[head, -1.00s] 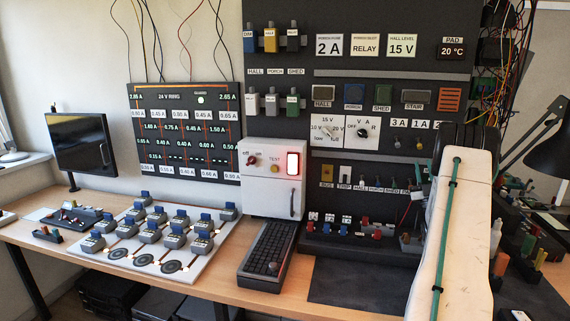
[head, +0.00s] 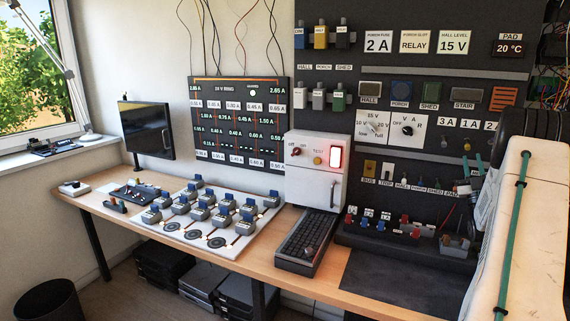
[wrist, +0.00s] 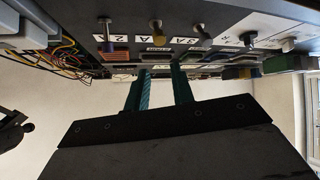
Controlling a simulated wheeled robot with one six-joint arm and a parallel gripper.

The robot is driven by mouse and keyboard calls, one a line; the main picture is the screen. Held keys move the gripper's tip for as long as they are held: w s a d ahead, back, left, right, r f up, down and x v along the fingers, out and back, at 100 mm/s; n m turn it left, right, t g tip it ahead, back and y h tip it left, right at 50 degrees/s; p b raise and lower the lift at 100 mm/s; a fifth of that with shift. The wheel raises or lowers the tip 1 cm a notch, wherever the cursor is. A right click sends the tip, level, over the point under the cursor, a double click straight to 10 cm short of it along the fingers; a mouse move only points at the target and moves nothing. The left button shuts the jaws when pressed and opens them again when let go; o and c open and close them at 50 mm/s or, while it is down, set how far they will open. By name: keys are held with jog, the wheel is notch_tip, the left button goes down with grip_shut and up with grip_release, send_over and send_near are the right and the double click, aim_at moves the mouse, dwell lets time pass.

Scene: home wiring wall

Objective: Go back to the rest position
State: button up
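My gripper (wrist: 161,88) shows in the wrist view as two teal fingers standing apart with nothing between them. It is open and empty, in front of the dark wiring panel, whose knobs and labels show beyond the fingertips. In the head view my pale arm with a green cable fills the right side and hides the panel's lower right part. The fingers are hard to make out there. The wiring panel (head: 440,145) carries switches, dials and labels such as 2 A, RELAY and 15 V.
A wooden bench (head: 262,268) runs below the panel. A monitor (head: 146,130) stands left. A dark bin (head: 48,301) is on the floor.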

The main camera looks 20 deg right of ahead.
jog(key=w+a+r+m+g+y, duration=0.1)
jog(key=w+a+r+g+y, duration=0.1)
jog(key=w+a+r, duration=0.5)
jog(key=w+a+r+m+g+y, duration=0.1)
jog(key=w+a+r+g, duration=0.25)
jog(key=w+a, duration=0.5)
jog(key=s+a+r+g+y, duration=0.15)
jog(key=a+g+y, duration=0.3)
jog(key=a, duration=1.55)
jog(key=s+a+f+n+g+y, duration=0.1)
jog(key=s+a+f+g+y, duration=0.15)
jog(key=s+a, duration=0.7)
jog(key=s+a+f+g+y, duration=0.25)
jog(key=s+a, duration=0.45)
jog(key=a, duration=0.5)
jog(key=s+a+f+g+y, duration=0.1)
jog(key=s+a+f+g, duration=0.1)
jog(key=s, duration=0.7)
jog(key=s+a+f+g, duration=0.3)
jog(key=s+f+g, duration=0.2)
jog(key=s, duration=0.5)
jog(key=shift+s+a+f+n+y, duration=0.25)
jog(key=shift+f+n+y, duration=0.15)
jog(key=shift+f, duration=0.3)
